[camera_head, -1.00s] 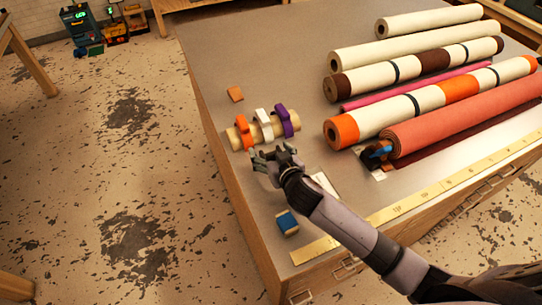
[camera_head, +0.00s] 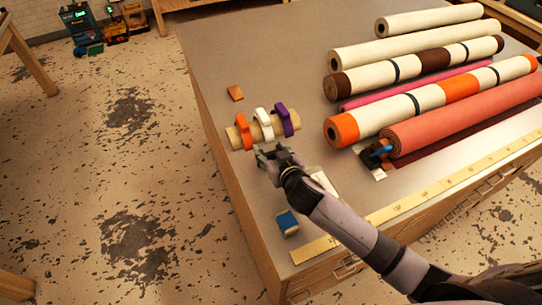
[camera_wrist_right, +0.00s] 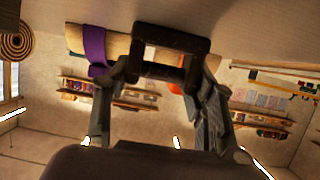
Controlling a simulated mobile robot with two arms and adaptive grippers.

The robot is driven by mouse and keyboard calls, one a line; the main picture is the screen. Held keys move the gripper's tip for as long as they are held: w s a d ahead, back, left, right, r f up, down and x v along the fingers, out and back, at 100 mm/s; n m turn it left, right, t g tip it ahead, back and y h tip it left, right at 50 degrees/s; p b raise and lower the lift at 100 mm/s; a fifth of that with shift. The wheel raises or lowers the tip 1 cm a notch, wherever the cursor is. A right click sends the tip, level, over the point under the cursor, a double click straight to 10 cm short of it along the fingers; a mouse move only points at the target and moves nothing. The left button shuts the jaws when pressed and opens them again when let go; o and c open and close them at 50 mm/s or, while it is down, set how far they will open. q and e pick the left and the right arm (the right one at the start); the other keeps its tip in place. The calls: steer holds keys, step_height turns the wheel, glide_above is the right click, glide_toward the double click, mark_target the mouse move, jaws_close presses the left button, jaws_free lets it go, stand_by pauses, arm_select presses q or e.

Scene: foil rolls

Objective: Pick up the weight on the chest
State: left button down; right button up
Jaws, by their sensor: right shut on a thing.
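The chest (camera_head: 225,70) is a wide, grey-topped unit with wooden sides and drawers. My right gripper (camera_head: 268,153) is near its left edge, just in front of a short pale roll (camera_head: 244,133) with orange, white and purple clips. It is shut on a small dark block, which I take to be the weight. In the right wrist view the dark, handle-like weight (camera_wrist_right: 170,32) sits between the fingers of my right gripper (camera_wrist_right: 160,75). The fingers hide part of it, and I cannot tell whether it touches the top. My left gripper is not in view.
Several long rolls (camera_head: 420,65) fill the right of the chest top. A yellow ruler (camera_head: 425,195) runs along the front edge. A blue-topped block (camera_head: 287,222) lies near the front left corner, and an orange-brown piece (camera_head: 235,93) lies behind the clips.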

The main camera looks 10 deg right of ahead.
steer(key=shift+r, duration=0.15)
jaws_close()
